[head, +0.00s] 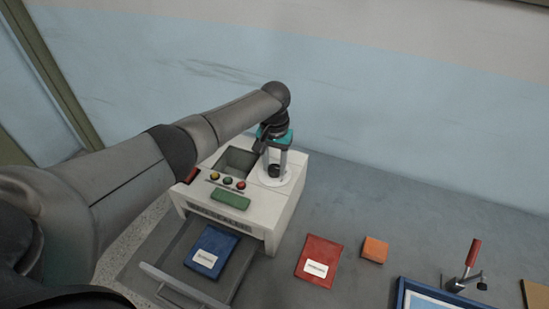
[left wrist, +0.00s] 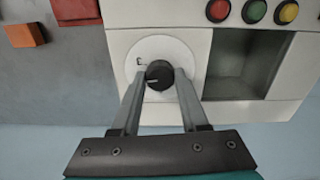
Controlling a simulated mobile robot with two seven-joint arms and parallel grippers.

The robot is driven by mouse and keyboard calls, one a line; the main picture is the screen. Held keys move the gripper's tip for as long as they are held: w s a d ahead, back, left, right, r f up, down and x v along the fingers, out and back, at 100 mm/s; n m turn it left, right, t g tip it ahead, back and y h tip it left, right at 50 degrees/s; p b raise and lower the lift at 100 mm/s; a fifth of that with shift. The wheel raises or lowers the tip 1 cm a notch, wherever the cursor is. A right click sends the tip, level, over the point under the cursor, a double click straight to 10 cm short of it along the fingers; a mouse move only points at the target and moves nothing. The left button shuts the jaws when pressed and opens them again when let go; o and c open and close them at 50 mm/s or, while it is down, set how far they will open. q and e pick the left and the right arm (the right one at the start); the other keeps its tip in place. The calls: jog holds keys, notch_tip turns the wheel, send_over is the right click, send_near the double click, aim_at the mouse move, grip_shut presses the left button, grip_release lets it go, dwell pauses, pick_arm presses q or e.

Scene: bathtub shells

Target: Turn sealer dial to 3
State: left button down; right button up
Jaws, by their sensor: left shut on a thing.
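The sealer (head: 240,218) is a white box with a round white dial plate (head: 283,182) on top. A black dial knob (left wrist: 159,75) stands at the plate's centre; it also shows in the head view (head: 274,171). A pale pointer line on the knob points left in the left wrist view. A small dark mark on the plate's upper left is too small to read for sure. My left gripper (left wrist: 159,78) comes down from above and is shut on the knob, one finger on each side. My right gripper is not in view.
The sealer also has a square opening (head: 236,161), several coloured buttons and a green bar (head: 230,199). Its open drawer (head: 176,285) holds a blue packet (head: 211,250). A red packet (head: 318,257), orange block (head: 374,249), blue-rimmed tray (head: 401,291) and red-handled clamp (head: 470,262) are to the right.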

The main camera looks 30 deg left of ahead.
aim_at(274, 167)
pick_arm(q)
jog(key=m+p, duration=0.1)
jog(key=m, duration=0.2)
jog(key=shift+m, duration=2)
jog(key=shift+c, duration=2.1)
grip_release()
jog(key=shift+r, duration=0.1)
notch_tip(274, 167, up, 15)
jog(key=p, duration=0.1)
jog(key=shift+p, duration=0.3)
